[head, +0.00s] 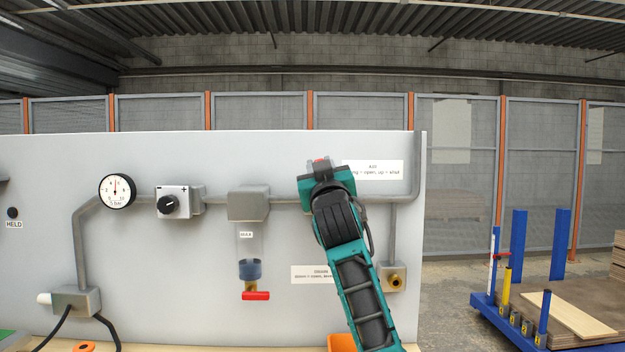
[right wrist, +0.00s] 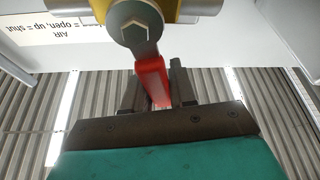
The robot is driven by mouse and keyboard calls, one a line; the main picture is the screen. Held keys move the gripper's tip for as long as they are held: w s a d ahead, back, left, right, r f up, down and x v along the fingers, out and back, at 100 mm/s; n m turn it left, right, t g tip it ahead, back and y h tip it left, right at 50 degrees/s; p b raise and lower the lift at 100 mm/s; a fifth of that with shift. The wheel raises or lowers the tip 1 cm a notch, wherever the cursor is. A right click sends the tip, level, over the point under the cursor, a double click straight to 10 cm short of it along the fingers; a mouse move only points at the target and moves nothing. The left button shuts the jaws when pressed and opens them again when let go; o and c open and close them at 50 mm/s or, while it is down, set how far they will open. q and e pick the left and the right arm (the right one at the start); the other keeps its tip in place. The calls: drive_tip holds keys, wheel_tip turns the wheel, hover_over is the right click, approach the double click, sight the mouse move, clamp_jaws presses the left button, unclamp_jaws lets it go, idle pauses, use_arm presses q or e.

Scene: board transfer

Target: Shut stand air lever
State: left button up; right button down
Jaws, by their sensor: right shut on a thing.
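The red air lever (right wrist: 152,82) turns on a grey bolt on a brass-coloured valve body (right wrist: 205,8). In the right wrist view, which is upside down, it runs from the bolt toward the roof side, so it stands about upright. My right gripper (right wrist: 158,95) is shut on it, with a dark finger on each side. In the head view my right gripper (head: 320,168) is at the pipe, and only a bit of red shows at its tip. My arm hides the valve there. The air label (head: 373,170) reads partly "open, up = shut". My left gripper is not in view.
The grey panel (head: 60,240) carries a pressure gauge (head: 116,191), a regulator knob (head: 168,206) and a bowl with a red drain lever (head: 256,296). A brass outlet (head: 393,281) is right of my arm. A blue cart (head: 484,300) stands at the right.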

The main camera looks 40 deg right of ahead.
use_arm(q)
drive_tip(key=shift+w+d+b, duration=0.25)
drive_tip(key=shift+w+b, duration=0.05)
drive_tip(key=shift+b, duration=0.05)
use_arm(e)
drive_tip(key=m, duration=0.2)
drive_tip(key=s+d+m+g+h, duration=0.1)
drive_tip(key=shift+d+m+h, duration=0.1)
drive_tip(key=shift+m+h, duration=0.2)
drive_tip(key=shift+m, duration=0.1)
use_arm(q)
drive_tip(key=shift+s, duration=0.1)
use_arm(e)
drive_tip(key=shift+r, duration=0.1)
drive_tip(key=c, duration=1)
unclamp_jaws()
drive_tip(key=shift+s, duration=0.1)
